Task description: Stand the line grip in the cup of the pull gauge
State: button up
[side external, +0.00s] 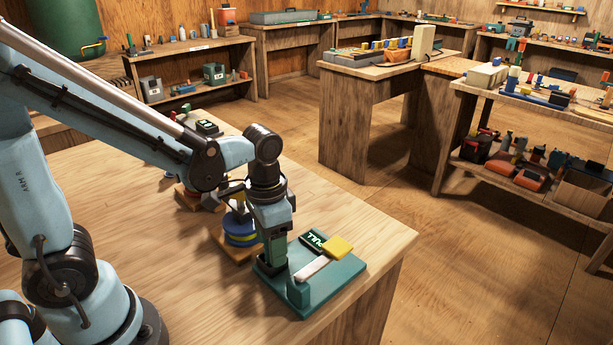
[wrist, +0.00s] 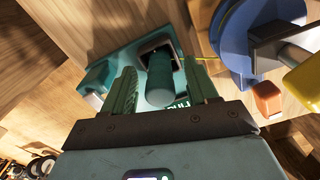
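The pull gauge (side external: 335,286) is a teal plate near the table's front corner, with a dark display, a pale bar and a yellow square pad. In the wrist view its plate (wrist: 100,75) carries a dark square-rimmed cup (wrist: 150,48). The line grip (wrist: 165,88), a green cylinder, has its far end at this cup and appears to stand in it; how deep is hidden. My gripper (side external: 274,262) points down over the gauge's left part. In the wrist view its ridged green fingers (wrist: 160,68) stand apart on either side of the grip, with a visible gap at the left finger.
A blue spool (side external: 240,232) on a wooden base stands just left of my gripper; it also shows in the wrist view (wrist: 232,45). A small orange block (wrist: 266,98) and a yellow item (wrist: 305,80) are near it. The table's front left is clear.

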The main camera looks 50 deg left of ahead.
jog(key=shift+r, duration=0.1)
jog(key=shift+r, duration=5.95)
jog(key=shift+a+f+n+t, duration=0.5)
jog(key=shift+f+t, duration=0.1)
jog(key=shift+t, duration=0.6)
jog(key=shift+a+f+n+t, duration=0.5)
jog(key=shift+f+t, duration=0.1)
jog(key=shift+t, duration=0.6)
jog(key=shift+a+f+n+t, duration=0.5)
jog(key=shift+f+t, duration=0.1)
jog(key=shift+t, duration=0.6)
